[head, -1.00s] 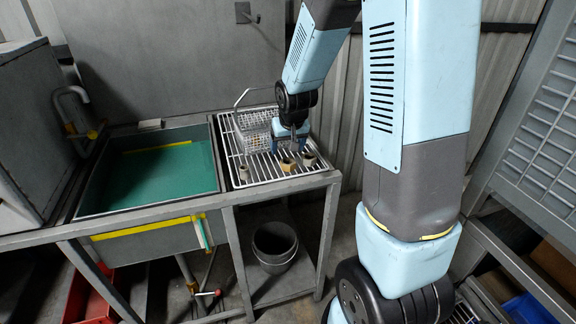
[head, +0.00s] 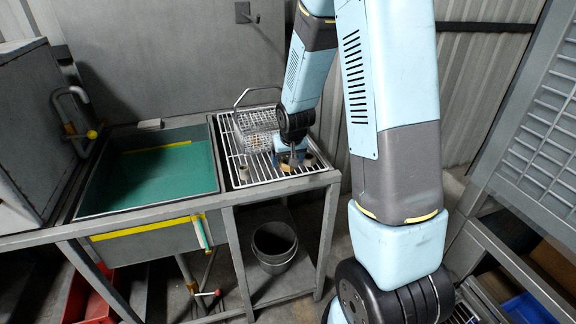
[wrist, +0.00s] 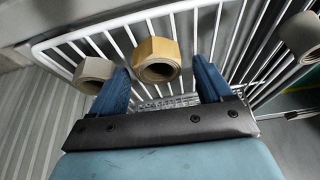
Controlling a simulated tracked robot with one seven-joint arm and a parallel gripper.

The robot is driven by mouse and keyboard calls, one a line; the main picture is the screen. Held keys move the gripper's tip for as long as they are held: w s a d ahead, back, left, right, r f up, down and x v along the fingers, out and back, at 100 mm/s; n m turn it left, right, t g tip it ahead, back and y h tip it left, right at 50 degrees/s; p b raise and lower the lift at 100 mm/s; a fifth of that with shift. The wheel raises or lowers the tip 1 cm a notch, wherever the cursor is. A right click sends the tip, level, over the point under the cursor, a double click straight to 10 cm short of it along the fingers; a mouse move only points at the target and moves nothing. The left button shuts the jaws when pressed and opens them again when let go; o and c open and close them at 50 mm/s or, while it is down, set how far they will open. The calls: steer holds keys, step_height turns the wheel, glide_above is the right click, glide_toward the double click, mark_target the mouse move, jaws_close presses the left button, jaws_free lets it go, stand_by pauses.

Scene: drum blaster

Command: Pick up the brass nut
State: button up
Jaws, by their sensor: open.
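The brass nut (wrist: 157,49) is a yellow-tan hexagonal ring with a round hole, resting on the white wire rack. In the wrist view it lies between the two blue fingers of my gripper (wrist: 163,72), near their tips, with a gap showing on each side. The jaws are open and hold nothing. In the head view my gripper (head: 289,158) is low over the rack, and the brass nut (head: 285,168) is partly hidden by it.
A grey nut (wrist: 93,72) lies close outside the left finger in the wrist view. Another grey nut (wrist: 300,36) lies farther right. A wire basket (head: 257,138) stands behind on the rack (head: 233,165). A green-bottomed basin (head: 160,178) is left of it.

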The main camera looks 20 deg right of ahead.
steer(key=c, duration=1.3)
